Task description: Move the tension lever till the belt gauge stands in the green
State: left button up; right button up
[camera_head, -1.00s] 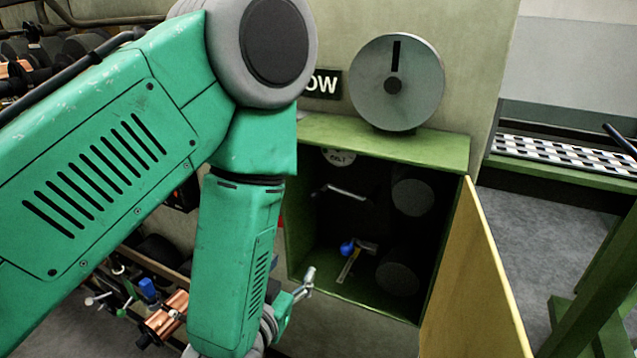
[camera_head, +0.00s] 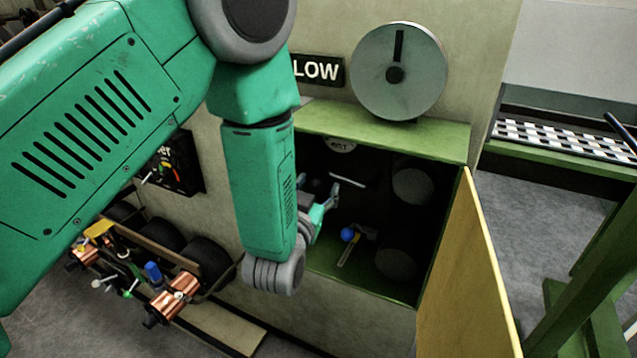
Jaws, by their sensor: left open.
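The open green cabinet (camera_head: 455,143) holds a lever with a blue ball knob (camera_head: 348,235), low inside beside a short yellow strip (camera_head: 348,257). A round white dial (camera_head: 341,146), apparently the belt gauge, sits at the top of the cabinet; its upper part is cut off by the cabinet top, and I cannot read its needle or a green zone. My left gripper (camera_head: 333,195) is open and empty at the left side of the cabinet opening, above and left of the blue knob and apart from it. My right gripper is not in view.
A yellow door (camera_head: 470,275) stands open on the right. Dark round rollers (camera_head: 412,187) fill the cabinet's right side. A pale rod (camera_head: 348,180) lies close to my gripper. A large grey disc (camera_head: 398,72) and a "LOW" sign (camera_head: 317,70) are above.

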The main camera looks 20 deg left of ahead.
pick_arm(q)
jog(key=shift+w, duration=0.45)
jog(key=shift+c, duration=0.4)
grip_shut()
jog(key=shift+r+m, duration=0.55)
jog(key=shift+m, duration=0.15)
jog(key=shift+d, duration=0.15)
jog(key=shift+c, duration=1.4)
grip_release()
jog(key=o, duration=0.4)
jog(key=shift+c, duration=0.2)
